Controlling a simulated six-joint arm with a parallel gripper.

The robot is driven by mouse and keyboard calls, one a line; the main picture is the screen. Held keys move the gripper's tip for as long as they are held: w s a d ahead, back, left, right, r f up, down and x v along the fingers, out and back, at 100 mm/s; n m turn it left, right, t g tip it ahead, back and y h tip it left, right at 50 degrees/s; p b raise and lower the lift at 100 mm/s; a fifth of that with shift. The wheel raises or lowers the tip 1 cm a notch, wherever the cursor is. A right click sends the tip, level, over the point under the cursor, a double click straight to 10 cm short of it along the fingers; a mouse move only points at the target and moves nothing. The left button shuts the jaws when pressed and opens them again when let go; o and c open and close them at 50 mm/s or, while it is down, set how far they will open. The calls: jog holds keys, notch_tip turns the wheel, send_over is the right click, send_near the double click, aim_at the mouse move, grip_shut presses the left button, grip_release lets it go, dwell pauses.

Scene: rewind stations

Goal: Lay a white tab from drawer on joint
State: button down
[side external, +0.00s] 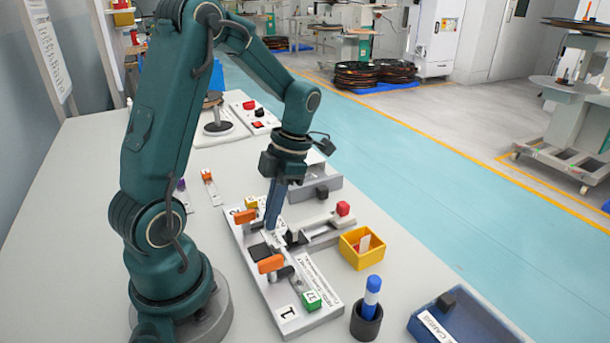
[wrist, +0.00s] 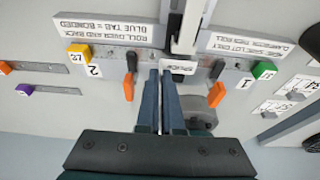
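My gripper (wrist: 160,72) points down at the splice fixture (side external: 290,283), its tips over the middle near the white label marked SPLICE (wrist: 178,67). Its two long blue fingers lie close together with a narrow gap. I cannot tell whether a thin tab is between them; the joint under the tips is partly hidden. A grey box with a black knob (side external: 321,191), perhaps the drawer, stands behind the fixture. A small white piece (side external: 365,243) stands in the yellow bin (side external: 351,256) right of the fixture.
Orange levers (side external: 270,264) and green (side external: 312,301) and yellow (wrist: 78,53) number blocks stick up from the fixture. A blue marker in a black cup (side external: 367,310) and a blue tray (side external: 420,325) stand at the front right.

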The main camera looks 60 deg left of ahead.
jog(key=shift+f, duration=0.8)
jog(key=c, duration=1)
grip_release()
jog(key=shift+f, duration=0.1)
jog(key=shift+v, duration=2.6)
